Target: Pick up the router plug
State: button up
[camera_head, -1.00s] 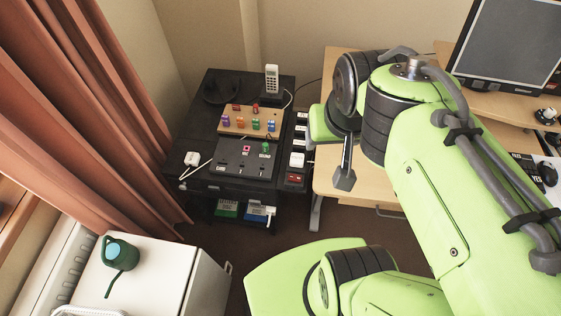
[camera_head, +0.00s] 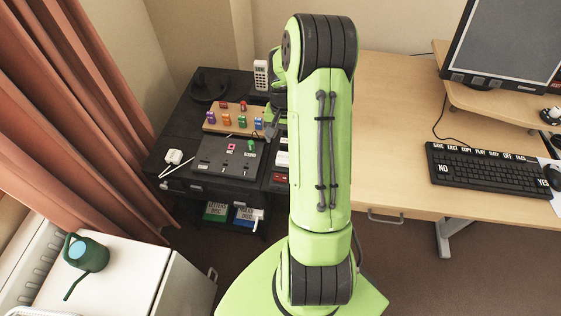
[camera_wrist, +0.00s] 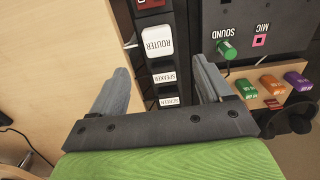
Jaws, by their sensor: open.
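The router plug (camera_wrist: 158,42) is a white block marked ROUTER, seated in a dark power strip. In the wrist view it lies at upper middle, just beyond the fingertips. It also shows in the head view as a white block (camera_head: 282,159) beside my arm. My gripper (camera_wrist: 160,72) is open and empty, with one finger left and one right of the strip's line. Smaller white plugs marked SPEAKER (camera_wrist: 164,77) and SCREEN (camera_wrist: 167,101) sit nearer, between the fingers. In the head view my arm hides much of the strip and most of the gripper.
A red switch (camera_head: 280,178) sits at the strip's near end. A cordless phone (camera_head: 261,75) stands behind.

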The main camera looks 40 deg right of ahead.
send_over(284, 157)
jog(key=f, duration=0.3)
jog(key=f+b, duration=0.1)
jog(key=shift+w+d+f, duration=0.15)
jog(key=shift+w+f, duration=0.05)
jog(key=shift+w, duration=0.1)
notch_tip(284, 157, down, 5)
jog(key=shift+s+f+b, duration=0.1)
jog(key=shift+s+b, duration=0.05)
jog(key=shift+b, duration=0.8)
jog(key=shift+c, duration=0.8)
jog(key=c, duration=0.9)
